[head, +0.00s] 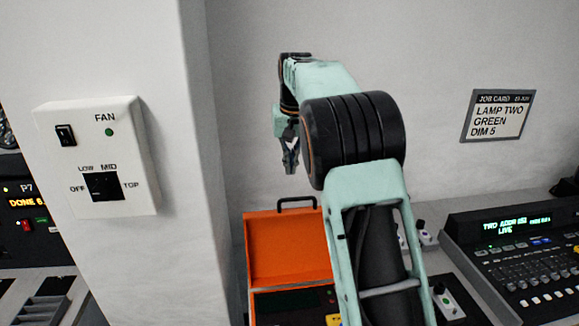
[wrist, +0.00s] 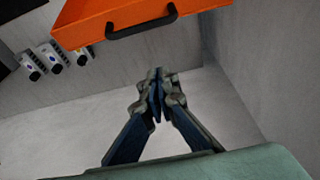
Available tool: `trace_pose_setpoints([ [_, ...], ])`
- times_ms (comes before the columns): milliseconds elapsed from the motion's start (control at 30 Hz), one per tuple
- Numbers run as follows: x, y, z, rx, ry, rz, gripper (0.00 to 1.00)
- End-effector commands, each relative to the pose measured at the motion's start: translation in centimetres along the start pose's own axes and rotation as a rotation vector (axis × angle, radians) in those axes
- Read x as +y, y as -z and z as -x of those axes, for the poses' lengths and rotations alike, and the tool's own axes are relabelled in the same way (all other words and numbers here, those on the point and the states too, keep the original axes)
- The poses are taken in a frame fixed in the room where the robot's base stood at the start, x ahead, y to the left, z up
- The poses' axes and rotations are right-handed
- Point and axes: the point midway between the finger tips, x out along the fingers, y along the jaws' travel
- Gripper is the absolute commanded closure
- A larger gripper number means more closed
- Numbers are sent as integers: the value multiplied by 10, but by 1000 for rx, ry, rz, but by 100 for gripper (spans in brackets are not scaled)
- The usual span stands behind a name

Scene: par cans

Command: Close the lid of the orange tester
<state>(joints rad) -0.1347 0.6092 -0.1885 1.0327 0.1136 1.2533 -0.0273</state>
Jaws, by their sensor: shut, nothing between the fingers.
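The orange tester's lid (head: 287,250) stands open in the head view, with a black handle (head: 297,203) on its top edge. The dark tester panel (head: 290,305) shows below the lid, partly hidden by my arm. My gripper (head: 291,165) is shut and empty, above the handle against the wall. In the wrist view my gripper (wrist: 157,85) is shut with its fingertips together, and the orange lid (wrist: 140,22) with its handle (wrist: 140,24) lies beyond the fingertips, apart from them.
A white pillar with a fan switch box (head: 100,160) stands left of the tester. A lighting console (head: 520,260) is at the right, below a job card (head: 497,115). Small white switch boxes (head: 447,300) sit between tester and console. The wall is close behind.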

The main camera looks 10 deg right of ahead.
Motion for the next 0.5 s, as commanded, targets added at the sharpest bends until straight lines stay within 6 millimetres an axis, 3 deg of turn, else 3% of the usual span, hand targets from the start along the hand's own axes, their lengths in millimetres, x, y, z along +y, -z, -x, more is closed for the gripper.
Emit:
trace_pose_setpoints([
  [300,0,-1,-71,-4,0,-1,100],
  [500,-1,-19,-64,0,1,-1,100],
])
